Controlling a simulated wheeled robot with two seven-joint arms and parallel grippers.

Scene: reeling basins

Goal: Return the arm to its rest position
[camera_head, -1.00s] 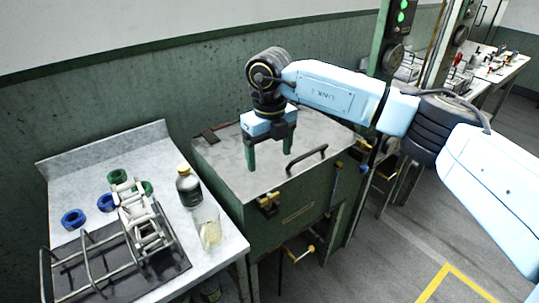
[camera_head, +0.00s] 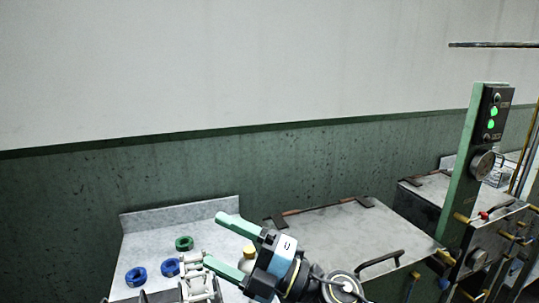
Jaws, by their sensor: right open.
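My right gripper (camera_head: 222,243) shows at the bottom centre of the head view. Its two green fingers are spread apart and point left, with nothing between them. It is in front of the grey side table (camera_head: 180,208) and the left part of the closed basin lid (camera_head: 330,232). Most of my right arm is below the picture edge. My left gripper is not in view.
Blue rings (camera_head: 136,276) and a green ring (camera_head: 184,243) lie on the side table near a white reel-like frame (camera_head: 200,281). The lid has a black handle (camera_head: 380,263). A green post with a control box (camera_head: 492,113) stands at right.

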